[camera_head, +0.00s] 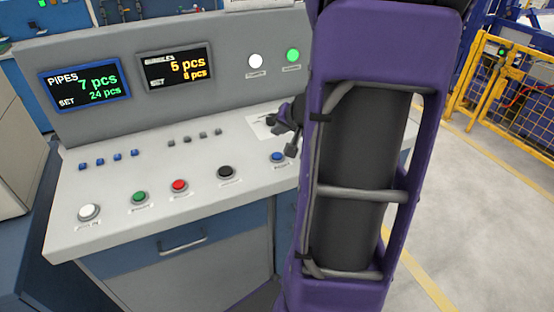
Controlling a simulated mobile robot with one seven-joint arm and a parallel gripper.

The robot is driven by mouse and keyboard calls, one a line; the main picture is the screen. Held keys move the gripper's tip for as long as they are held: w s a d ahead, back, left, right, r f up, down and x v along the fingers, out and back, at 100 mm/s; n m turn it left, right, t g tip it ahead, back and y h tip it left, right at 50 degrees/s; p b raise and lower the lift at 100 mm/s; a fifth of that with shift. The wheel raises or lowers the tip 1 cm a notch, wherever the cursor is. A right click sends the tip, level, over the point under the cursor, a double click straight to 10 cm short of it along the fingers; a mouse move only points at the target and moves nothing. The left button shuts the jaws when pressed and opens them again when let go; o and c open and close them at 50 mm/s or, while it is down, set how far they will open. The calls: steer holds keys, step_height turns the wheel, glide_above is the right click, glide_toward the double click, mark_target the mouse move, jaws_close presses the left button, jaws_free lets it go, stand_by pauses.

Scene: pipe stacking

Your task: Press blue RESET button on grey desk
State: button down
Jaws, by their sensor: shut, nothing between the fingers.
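The grey desk (110,222) is a sloped control panel at the left and middle. The blue RESET button (278,157) sits at the right end of its front row of buttons, with a small label below it. My gripper (291,150) is dark and small in view, shut and empty, just above and to the right of the blue button. Whether its fingertips touch the button or the panel cannot be told. My purple arm hides the desk's right part.
The front row also holds a black button (226,172), a red button (179,186), a green button (139,197) and a white button (89,211). Two displays (84,86) stand on the back panel. A yellow fence (510,90) is at the right, with open floor before it.

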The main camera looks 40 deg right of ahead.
mark_target(278, 158)
steer(key=shift+f+b, duration=2.1)
steer(key=shift+f, duration=0.5)
steer(key=shift+f, duration=0.1)
steer(key=shift+f+b, duration=0.35)
steer(key=shift+b, duration=0.45)
steer(key=shift+f, duration=0.4)
stand_by(0.3)
steer(key=shift+r, duration=0.1)
steer(key=shift+r+p, duration=0.3)
steer(key=shift+r, duration=0.45)
steer(key=shift+r+p, duration=1.75)
steer(key=shift+r, duration=0.75)
